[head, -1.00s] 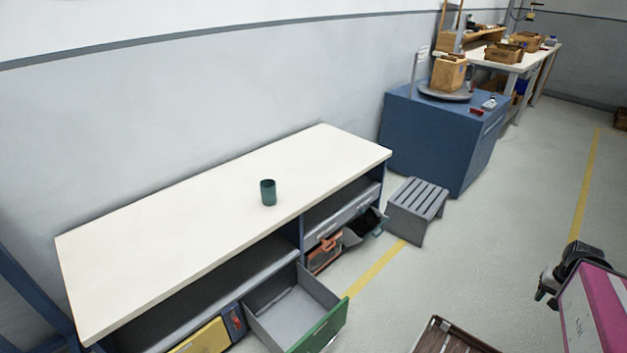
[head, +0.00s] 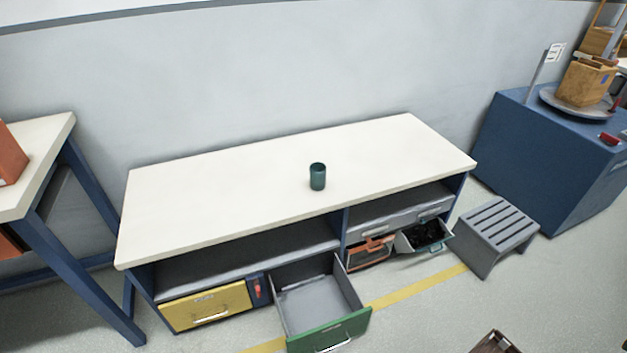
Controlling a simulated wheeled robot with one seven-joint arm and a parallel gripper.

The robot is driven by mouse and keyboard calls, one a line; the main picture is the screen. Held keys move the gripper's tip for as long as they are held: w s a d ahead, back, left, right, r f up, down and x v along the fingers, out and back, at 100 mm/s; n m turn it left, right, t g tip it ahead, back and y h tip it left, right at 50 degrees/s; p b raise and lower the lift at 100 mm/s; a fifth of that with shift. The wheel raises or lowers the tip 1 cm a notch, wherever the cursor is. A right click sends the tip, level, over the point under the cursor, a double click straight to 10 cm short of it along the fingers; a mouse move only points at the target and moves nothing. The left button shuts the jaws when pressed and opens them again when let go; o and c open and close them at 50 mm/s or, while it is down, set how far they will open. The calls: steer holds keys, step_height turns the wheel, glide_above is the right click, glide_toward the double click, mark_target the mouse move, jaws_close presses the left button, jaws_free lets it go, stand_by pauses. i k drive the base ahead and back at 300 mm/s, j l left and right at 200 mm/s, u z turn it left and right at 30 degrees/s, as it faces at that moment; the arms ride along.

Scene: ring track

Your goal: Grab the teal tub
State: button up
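The teal tub (head: 317,176) is a small dark teal cylinder with an open top. It stands upright on the white top of the workbench (head: 230,195), near the middle, with nothing touching it. My gripper is not in the head view now.
The green-fronted drawer (head: 330,332) sticks out from the bench front. A small dark-filled bin (head: 425,236) also juts out. A grey step stool (head: 496,235) and blue cabinet (head: 550,150) stand to the right. Another table (head: 40,180) is at the left. The benchtop around the tub is clear.

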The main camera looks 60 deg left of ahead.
mark_target(317, 170)
steer(key=i+u, duration=0.2)
steer(key=u, duration=0.3)
steer(key=i+l+u, duration=0.1)
steer(key=u, duration=0.4)
steer(key=i+l+u, duration=0.2)
steer(key=u, duration=0.3)
